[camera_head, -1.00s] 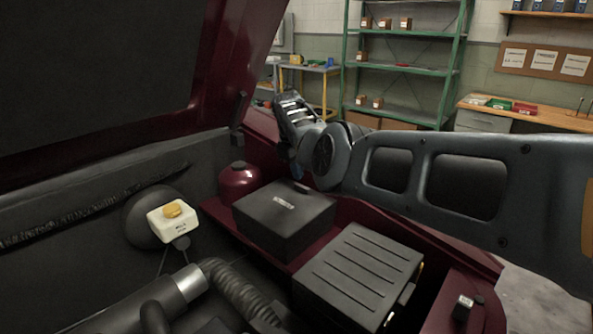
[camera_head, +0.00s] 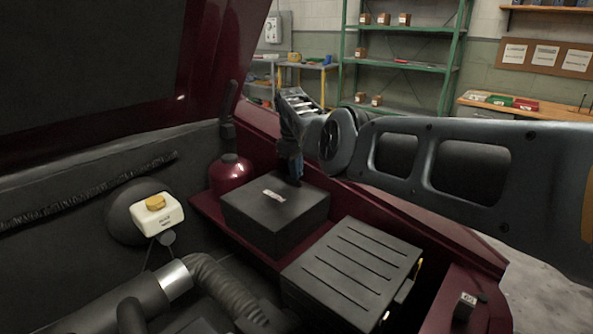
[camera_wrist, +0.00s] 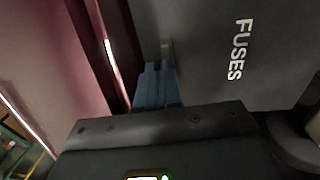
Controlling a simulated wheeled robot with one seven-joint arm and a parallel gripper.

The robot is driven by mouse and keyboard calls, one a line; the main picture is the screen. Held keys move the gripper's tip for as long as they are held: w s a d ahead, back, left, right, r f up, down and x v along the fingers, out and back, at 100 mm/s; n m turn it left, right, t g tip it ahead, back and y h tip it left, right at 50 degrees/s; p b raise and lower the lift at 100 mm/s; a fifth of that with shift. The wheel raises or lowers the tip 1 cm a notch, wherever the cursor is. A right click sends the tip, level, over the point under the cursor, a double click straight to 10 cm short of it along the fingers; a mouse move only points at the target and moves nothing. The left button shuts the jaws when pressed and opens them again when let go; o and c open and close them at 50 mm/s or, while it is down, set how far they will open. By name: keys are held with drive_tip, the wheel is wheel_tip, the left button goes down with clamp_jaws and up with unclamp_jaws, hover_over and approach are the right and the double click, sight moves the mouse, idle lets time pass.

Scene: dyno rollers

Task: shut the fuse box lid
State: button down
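The fuse box (camera_head: 272,228) is a black box with a small white label on its lid, in the middle of the head view. Its lid (camera_head: 300,203) lies flat on it, with no gap that I can make out. In the wrist view the lid (camera_wrist: 205,60) fills the upper right and reads "FUSES". A small tab (camera_wrist: 167,50) sticks out at its edge. My gripper (camera_head: 293,180) is at the box's far edge, pointing down. In the wrist view its blue fingers (camera_wrist: 158,68) are together and empty, beside the tab; whether they touch it I cannot tell.
A ribbed black box (camera_head: 352,265) sits in front of the fuse box. A dark red round tank (camera_head: 230,173) and a white reservoir with a yellow cap (camera_head: 157,215) are to the left. The raised hood (camera_head: 200,75) hangs over the left side.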

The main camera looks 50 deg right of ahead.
drive_tip(key=shift+s+f, duration=0.1)
drive_tip(key=shift+f, duration=0.3)
drive_tip(key=shift+r+p, duration=0.6)
drive_tip(key=shift+p, duration=0.1)
wheel_tip(320, 180, up, 14)
drive_tip(key=p, duration=0.3)
drive_tip(key=shift+f, duration=0.2)
